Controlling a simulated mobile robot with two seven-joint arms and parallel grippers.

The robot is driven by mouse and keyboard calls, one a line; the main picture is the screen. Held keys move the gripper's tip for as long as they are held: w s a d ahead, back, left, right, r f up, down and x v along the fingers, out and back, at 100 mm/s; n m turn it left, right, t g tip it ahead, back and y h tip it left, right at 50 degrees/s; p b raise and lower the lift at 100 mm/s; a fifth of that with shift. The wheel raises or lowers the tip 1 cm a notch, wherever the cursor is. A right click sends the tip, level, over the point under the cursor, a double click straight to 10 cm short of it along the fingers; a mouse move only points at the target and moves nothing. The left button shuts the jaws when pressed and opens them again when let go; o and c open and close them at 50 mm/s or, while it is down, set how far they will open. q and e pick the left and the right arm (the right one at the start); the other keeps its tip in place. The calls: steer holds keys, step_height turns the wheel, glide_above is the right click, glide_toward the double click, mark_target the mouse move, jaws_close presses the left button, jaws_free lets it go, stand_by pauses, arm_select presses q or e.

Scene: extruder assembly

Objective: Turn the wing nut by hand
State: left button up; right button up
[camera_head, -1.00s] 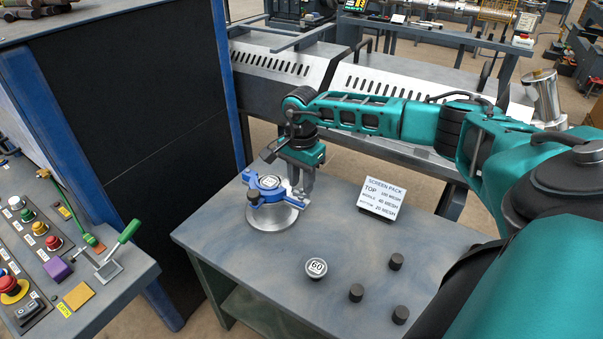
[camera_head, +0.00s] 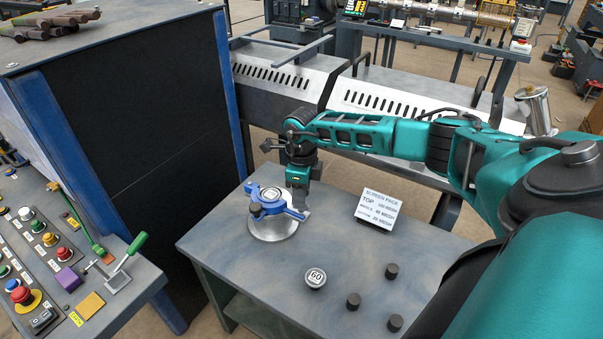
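A blue winged part (camera_head: 274,204), which I take for the wing nut, sits on top of a round silver metal body (camera_head: 270,230) at the table's back left corner. A dark round knob shows at its near left side, and a small pale label is on its top. My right gripper (camera_head: 303,203) points down at the right end of the blue part, very close to it. Its fingers show nearly edge-on, so the gap between them and any contact are unclear. My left gripper is not in view.
The grey table (camera_head: 330,240) also holds a "60" weight-like disc (camera_head: 315,278), several small black cylinders (camera_head: 353,300) and a screen pack sign (camera_head: 378,208). A control panel (camera_head: 60,270) stands left; a tall black cabinet (camera_head: 150,150) rises beside the table.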

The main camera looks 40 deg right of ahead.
step_height(320, 180, up, 5)
steer(key=p, duration=0.4)
stand_by(0.4)
